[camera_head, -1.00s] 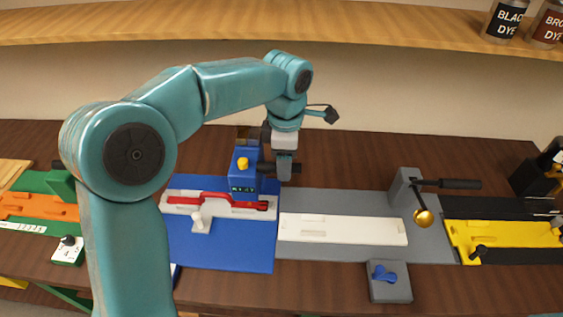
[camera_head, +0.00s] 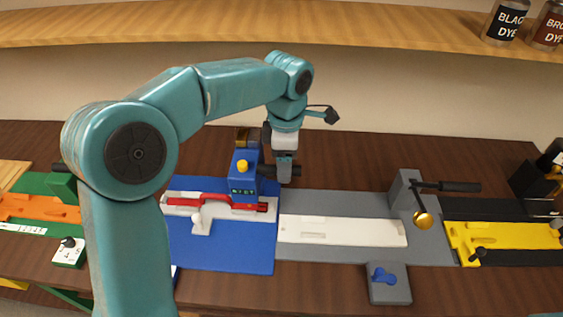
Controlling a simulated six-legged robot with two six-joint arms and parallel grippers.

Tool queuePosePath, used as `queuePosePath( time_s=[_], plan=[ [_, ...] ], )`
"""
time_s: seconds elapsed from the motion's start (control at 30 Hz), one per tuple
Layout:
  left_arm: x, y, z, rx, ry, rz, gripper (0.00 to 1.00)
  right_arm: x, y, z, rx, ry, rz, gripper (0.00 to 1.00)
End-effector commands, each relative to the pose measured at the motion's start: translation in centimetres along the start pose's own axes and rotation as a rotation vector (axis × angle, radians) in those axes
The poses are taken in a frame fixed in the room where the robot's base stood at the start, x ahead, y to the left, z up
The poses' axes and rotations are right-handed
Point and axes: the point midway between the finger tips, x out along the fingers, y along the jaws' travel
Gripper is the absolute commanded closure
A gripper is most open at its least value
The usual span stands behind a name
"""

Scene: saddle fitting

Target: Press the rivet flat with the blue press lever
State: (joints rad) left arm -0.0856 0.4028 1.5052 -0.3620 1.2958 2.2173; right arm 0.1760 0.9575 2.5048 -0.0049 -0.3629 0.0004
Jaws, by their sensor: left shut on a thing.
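The blue press (camera_head: 243,180) stands at the back of the blue station, with a yellow knob on top. Its dark lever (camera_head: 268,170) sticks out to the right, into my left gripper (camera_head: 285,176). The left gripper points down and is shut on the lever's end. A red strap (camera_head: 215,199) lies in a white holder (camera_head: 182,208) on the blue base (camera_head: 226,255), with a white knob (camera_head: 201,222) in front. The rivet cannot be made out. My right gripper is not in view.
To the right are a grey station (camera_head: 435,245) with a white plate and a brass-ended lever, then a yellow station (camera_head: 510,237). A green and orange station (camera_head: 40,207) is at left. A shelf (camera_head: 250,22) with dye cans runs above.

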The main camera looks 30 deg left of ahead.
Motion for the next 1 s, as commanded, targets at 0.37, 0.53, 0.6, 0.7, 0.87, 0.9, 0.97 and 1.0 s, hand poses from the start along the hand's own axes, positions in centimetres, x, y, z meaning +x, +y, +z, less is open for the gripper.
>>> queuePosePath(
  time_s=[0.37,0.53,0.6,0.7,0.87,0.9,0.97,1.0],
  plan=[
    [-4.3,0.3,0.0,-0.002,-0.008,0.019,0.49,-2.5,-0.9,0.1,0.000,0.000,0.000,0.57],
    [-5.5,0.2,0.0,-0.002,-0.008,0.016,0.49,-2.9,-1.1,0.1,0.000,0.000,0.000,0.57],
    [-5.6,0.1,0.0,-0.002,-0.007,0.014,0.49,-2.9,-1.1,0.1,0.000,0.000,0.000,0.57],
    [-5.5,0.1,0.0,-0.002,-0.006,0.013,0.49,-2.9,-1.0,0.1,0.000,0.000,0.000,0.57],
    [-5.5,0.1,0.0,-0.002,-0.006,0.012,0.49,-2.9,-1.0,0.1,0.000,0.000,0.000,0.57],
    [-5.5,0.1,0.0,-0.002,-0.006,0.012,0.49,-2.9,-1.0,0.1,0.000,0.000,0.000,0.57],
    [-5.5,0.1,0.0,-0.001,-0.006,0.011,0.49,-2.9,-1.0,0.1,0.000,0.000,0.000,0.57],
    [-5.5,0.1,0.0,-0.001,-0.006,0.011,0.49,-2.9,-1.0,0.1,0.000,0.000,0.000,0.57]
  ],
)
